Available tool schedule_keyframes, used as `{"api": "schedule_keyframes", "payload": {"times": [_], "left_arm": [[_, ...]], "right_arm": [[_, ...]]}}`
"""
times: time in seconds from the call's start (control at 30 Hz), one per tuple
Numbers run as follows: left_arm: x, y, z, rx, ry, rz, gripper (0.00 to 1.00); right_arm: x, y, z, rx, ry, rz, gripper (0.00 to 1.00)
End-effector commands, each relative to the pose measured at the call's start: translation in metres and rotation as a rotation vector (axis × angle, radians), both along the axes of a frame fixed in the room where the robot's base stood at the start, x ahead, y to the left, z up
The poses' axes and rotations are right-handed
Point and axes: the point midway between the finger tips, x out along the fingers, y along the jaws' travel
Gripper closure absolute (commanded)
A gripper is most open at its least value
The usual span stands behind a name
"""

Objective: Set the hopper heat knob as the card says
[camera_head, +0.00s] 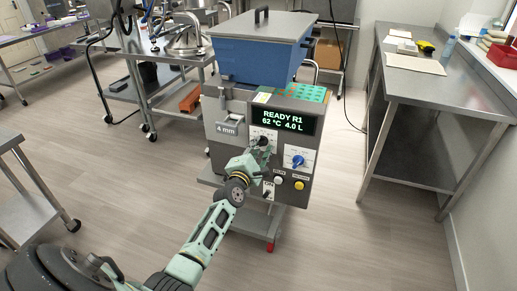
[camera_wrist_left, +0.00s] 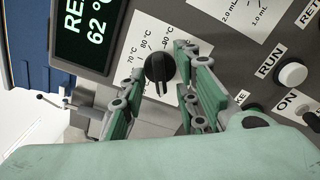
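The grey depositor (camera_head: 212,115) has a lit display (camera_head: 285,121) reading READY R1, 62 °C, 4.0 L. The black hopper heat knob (camera_wrist_left: 155,68) sits on a white dial plate (camera_wrist_left: 150,32) marked 70, 80 and 90 °C. Its grip bar runs roughly up and down in the left wrist view; its exact setting is unclear. My left gripper (camera_head: 262,147) is at the dial and mostly covers the knob in the head view. In the wrist view its fingers are apart, one on each side of the knob, with no clear contact. I cannot identify the card. My right gripper is not in view.
A blue knob (camera_head: 294,161) is right of the dial, with the white RUN button (camera_wrist_left: 292,75) and ON switch (camera_wrist_left: 310,120) below. A blue hopper (camera_head: 257,52) stands on top. A steel table (camera_head: 425,85) is at right. The floor (camera_head: 345,230) in front right is clear.

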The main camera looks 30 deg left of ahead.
Motion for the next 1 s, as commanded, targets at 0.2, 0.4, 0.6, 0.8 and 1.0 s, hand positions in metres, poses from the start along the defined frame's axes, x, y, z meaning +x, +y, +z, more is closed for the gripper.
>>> {"api": "schedule_keyframes", "payload": {"times": [0.2, 0.4, 0.6, 0.8, 1.0], "left_arm": [[0.0015, 0.0002, 0.0000, 0.000, 0.000, 0.000, 0.71], [0.0013, 0.0001, -0.0002, 0.000, 0.001, -0.001, 0.84], [0.0012, 0.0000, -0.0004, 0.001, 0.001, 0.000, 1.00], [0.0012, -0.0001, -0.0005, 0.001, 0.001, 0.000, 1.00], [0.0012, -0.0002, -0.0006, 0.019, 0.006, -0.001, 1.00]], "right_arm": [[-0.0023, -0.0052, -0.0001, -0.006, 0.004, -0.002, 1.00], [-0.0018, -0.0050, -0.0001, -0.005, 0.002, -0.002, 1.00], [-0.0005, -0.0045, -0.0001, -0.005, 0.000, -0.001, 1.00], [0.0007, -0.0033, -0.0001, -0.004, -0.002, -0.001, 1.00], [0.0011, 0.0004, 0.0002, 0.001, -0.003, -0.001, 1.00]]}}
